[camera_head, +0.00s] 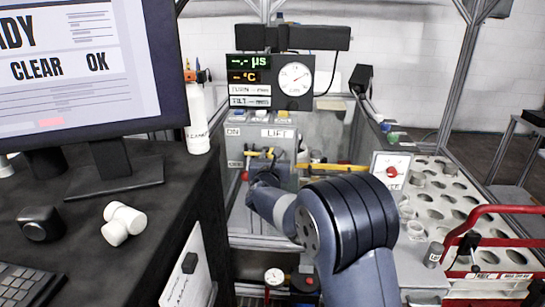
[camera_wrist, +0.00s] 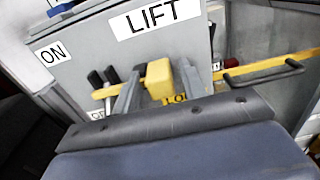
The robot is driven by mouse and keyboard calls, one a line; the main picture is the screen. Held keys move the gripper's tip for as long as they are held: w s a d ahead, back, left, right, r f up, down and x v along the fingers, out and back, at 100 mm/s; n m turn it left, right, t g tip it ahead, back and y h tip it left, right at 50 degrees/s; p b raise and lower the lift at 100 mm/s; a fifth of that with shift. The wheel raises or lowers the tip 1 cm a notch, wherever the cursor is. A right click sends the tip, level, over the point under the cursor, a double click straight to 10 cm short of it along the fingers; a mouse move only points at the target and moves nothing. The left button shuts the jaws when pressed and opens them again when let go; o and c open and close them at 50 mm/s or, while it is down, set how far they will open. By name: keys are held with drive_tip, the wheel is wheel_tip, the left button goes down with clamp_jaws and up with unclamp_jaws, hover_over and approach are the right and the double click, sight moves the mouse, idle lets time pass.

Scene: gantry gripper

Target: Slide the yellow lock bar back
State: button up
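The yellow lock bar (camera_wrist: 159,80) shows in the wrist view low on the grey panel under the LIFT label, with a raised block and partly hidden yellow lettering below. In the head view, yellow parts (camera_head: 262,154) show there, mostly behind my arm. My gripper (camera_wrist: 161,88) is at the bar, its two grey fingers apart, one on each side of the raised block. A small gap seems to show on the left; the right finger looks very close to the block or touching it. My gripper also shows small in the head view (camera_head: 262,168).
Dark levers (camera_wrist: 103,78) stand just left of the fingers. A yellow rail with a dark handle (camera_wrist: 265,75) runs right. The head view shows a monitor (camera_head: 85,65) at left, a holed rack (camera_head: 445,205) and a red frame (camera_head: 480,225) at right.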

clamp_jaws()
idle(0.3)
drive_tip(key=shift+d+f+b, duration=0.15)
drive_tip(key=shift+d+b, duration=0.25)
drive_tip(key=shift+b, duration=0.3)
drive_tip(key=shift+d+r+b, duration=0.2)
drive_tip(key=shift+d+b, duration=1.6)
drive_tip(key=shift+b, duration=0.1)
drive_tip(key=shift+o, duration=0.8)
unclamp_jaws()
drive_tip(key=shift+d, duration=0.1)
drive_tip(key=shift+s, duration=0.15)
